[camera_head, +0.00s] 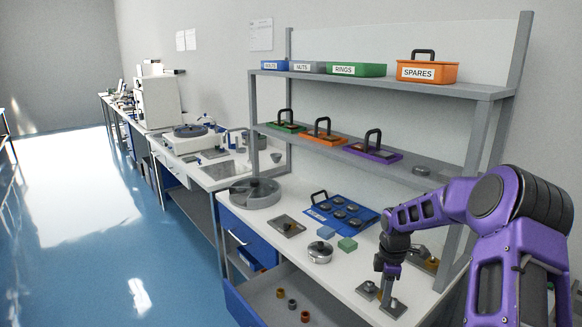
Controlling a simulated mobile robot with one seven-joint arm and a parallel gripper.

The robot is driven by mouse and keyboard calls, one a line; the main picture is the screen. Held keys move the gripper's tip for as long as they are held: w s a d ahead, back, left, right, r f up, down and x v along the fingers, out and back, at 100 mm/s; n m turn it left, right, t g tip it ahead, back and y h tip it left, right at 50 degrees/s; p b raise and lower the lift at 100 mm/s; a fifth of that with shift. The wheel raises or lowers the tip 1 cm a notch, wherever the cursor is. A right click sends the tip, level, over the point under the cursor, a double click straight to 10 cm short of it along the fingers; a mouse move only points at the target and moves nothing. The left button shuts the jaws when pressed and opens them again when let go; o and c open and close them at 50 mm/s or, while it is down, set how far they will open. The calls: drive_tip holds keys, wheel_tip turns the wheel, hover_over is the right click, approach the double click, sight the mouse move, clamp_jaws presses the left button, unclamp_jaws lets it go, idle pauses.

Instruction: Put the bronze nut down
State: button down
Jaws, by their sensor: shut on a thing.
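My gripper (386,288) points down at the front right of the white bench, low over two small grey metal plates. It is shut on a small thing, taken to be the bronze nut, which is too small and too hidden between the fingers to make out. One grey plate (367,290) lies just left of the fingers. The other plate (393,308) lies just in front of them. I cannot tell whether the held thing touches a plate.
An open drawer (262,309) below the bench holds small yellow, grey and reddish-brown pieces. A round silver dish (320,252), a green block (347,244) and a blue tray (327,204) with several dark discs stand left of my gripper. Shelf uprights (479,140) rise behind.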

drive_tip(key=s+a+r+m, duration=0.2)
drive_tip(key=s+a+m, duration=1)
drive_tip(key=m, duration=0.4)
drive_tip(key=shift+s+a, duration=0.25)
drive_tip(key=shift+s, duration=0.15)
